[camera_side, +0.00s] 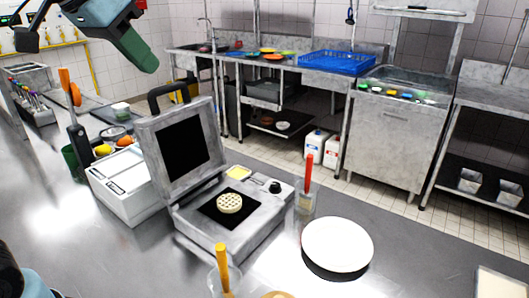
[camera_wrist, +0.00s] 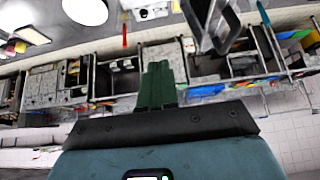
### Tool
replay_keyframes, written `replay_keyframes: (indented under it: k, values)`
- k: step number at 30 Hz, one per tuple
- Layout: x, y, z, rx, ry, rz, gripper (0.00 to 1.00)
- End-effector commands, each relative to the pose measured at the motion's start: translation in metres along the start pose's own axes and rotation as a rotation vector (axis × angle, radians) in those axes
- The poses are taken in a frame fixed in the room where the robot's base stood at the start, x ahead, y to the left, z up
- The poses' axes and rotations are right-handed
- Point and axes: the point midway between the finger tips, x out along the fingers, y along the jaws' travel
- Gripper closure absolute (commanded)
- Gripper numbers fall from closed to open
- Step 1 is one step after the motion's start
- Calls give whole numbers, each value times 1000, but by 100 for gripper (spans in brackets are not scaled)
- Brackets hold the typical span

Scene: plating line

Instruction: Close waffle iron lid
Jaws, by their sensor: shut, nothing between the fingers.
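The waffle iron (camera_side: 232,218) stands on the steel counter with its lid (camera_side: 180,145) raised, tilted slightly back from upright. A round waffle (camera_side: 229,203) lies on the black lower plate. The lid's dark handle (camera_side: 168,92) is at its top edge. My gripper (camera_side: 146,62) is above and left of the handle, apart from it, with its green fingers pointing down to the right. In the wrist view the green fingers (camera_wrist: 157,85) are together and empty. That view also shows the lid handle (camera_wrist: 222,25) at the top and part of the iron's base with its knob (camera_wrist: 144,13).
A white plate (camera_side: 337,245) lies right of the iron. A cup with a red-handled tool (camera_side: 308,180) stands by its right corner, and a yellow-handled one (camera_side: 222,265) is in front. A white box (camera_side: 125,185) stands close on the left. Air above the iron is free.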

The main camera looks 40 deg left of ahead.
Motion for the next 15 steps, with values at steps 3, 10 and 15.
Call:
replay_keyframes:
  k: [3, 10, 15]
  values:
    - [-22, 0, -16, 0, 0, 0, 100]
    - [-32, -20, -32, -46, -50, -7, 100]
    - [-26, -47, -37, -105, -116, 7, 100]
